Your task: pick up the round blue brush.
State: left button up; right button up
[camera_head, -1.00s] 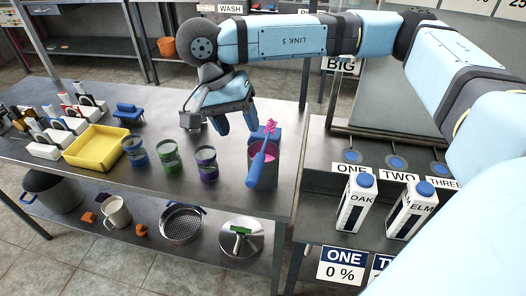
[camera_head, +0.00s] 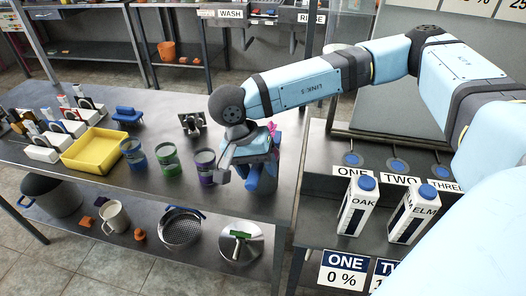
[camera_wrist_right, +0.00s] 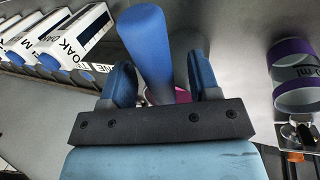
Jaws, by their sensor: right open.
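A round blue handle (camera_wrist_right: 148,45), which I take for the blue brush's, rises between the fingers of my right gripper (camera_wrist_right: 160,85) in the wrist view. The fingers are apart on either side of it, with clear gaps. A pink thing (camera_wrist_right: 182,95) shows behind the handle, low between the fingers. In the head view my right gripper (camera_head: 245,178) is over the right end of the steel table and hides most of the handle and the container it stood in. The brush's head is hidden. My left gripper is not in view.
Three banded cups, blue (camera_head: 133,155), green (camera_head: 168,160) and purple (camera_head: 204,168), stand just left of my right gripper. A yellow tray (camera_head: 95,168) and a blue block brush (camera_head: 127,115) are further left. OAK (camera_head: 361,205) and ELM (camera_head: 412,215) cartons stand at right.

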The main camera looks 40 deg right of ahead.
grip_shut()
jog(key=shift+r, duration=0.1)
